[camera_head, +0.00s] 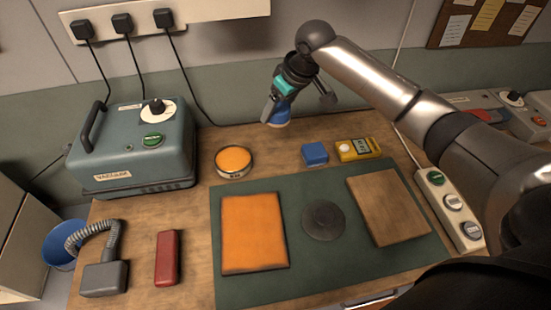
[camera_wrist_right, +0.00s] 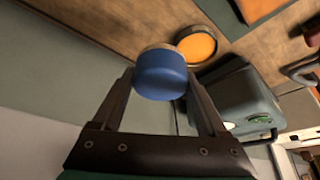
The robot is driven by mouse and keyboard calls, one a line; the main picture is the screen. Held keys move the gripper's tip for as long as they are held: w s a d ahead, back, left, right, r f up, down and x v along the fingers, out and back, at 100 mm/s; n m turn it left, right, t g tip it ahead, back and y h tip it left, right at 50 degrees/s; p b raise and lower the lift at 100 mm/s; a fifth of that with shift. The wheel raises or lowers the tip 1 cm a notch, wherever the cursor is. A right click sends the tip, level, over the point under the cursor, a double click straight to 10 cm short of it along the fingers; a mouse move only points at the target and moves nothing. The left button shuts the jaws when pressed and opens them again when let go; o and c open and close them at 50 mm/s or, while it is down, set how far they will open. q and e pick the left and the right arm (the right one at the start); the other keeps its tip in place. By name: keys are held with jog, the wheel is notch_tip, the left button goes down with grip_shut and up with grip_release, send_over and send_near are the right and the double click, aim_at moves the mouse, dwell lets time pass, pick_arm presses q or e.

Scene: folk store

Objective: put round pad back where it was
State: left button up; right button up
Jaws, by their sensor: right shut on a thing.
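My right gripper (camera_head: 284,98) is shut on a short round blue pad (camera_head: 280,116) above the back of the wooden table. In the right wrist view, the blue pad (camera_wrist_right: 160,78) sits between the two fingers (camera_wrist_right: 162,88), with a thin tan layer at its far end. A gap between the pad and the table cannot be judged clearly. A flat dark grey disc (camera_head: 323,221) lies on the green mat (camera_head: 300,288), between an orange cloth (camera_head: 254,232) and a brown board (camera_head: 388,208). My left gripper is not in view.
A round tin with orange contents (camera_head: 234,161) stands left of the gripper. A blue block (camera_head: 315,153) and a yellow device (camera_head: 356,149) stand to its right. The vacuum box (camera_head: 130,150) is at the left. A power strip (camera_head: 450,211) lies along the right edge.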

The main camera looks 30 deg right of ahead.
jog(key=b, duration=0.2)
send_over(274, 162)
jog(key=s, duration=0.1)
jog(key=f, duration=1.2)
jog(key=shift+s+d+f, duration=0.15)
jog(key=shift+d+f, duration=0.05)
jog(key=shift+d, duration=0.05)
notch_tip(274, 162, down, 4)
jog(key=shift+f+b, duration=0.2)
jog(key=shift+b, duration=0.65)
jog(key=shift+f, duration=0.15)
jog(key=shift+f, duration=0.2)
jog(key=o, duration=1.1)
jog(key=shift+r, duration=0.15)
jog(key=p+v, duration=0.3)
jog(key=v, duration=0.9)
jog(key=shift+p, duration=0.35)
